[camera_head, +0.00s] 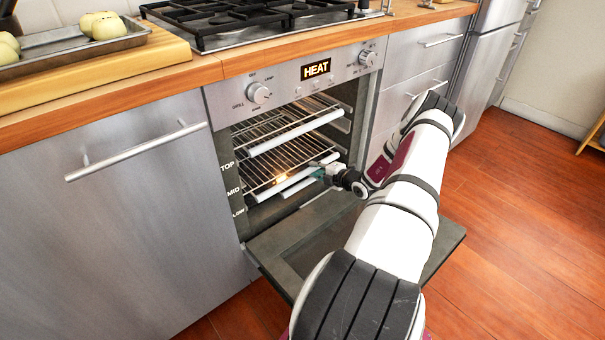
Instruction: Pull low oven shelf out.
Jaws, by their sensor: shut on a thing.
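The oven (290,95) is open, with its door (290,245) folded down in front. Inside are wire shelves with pale front bars. The upper shelf's bar (295,133) is clear of my gripper. A middle shelf's bar (268,191) sits lower, and the low shelf's bar (298,187) shows just below it, partly hidden. My gripper (319,174) is at the right part of the lower bars, shut on what looks like the low shelf's front bar. The fingertips are small here, and the two lower bars overlap closely.
TOP, MID and LOW labels run down the oven's left side. A cooktop (250,20) lies above. A tray of round food (75,55) rests on a wooden board (110,68) at left. Drawers (425,50) stand right of the oven. Wooden floor (510,220) is clear at right.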

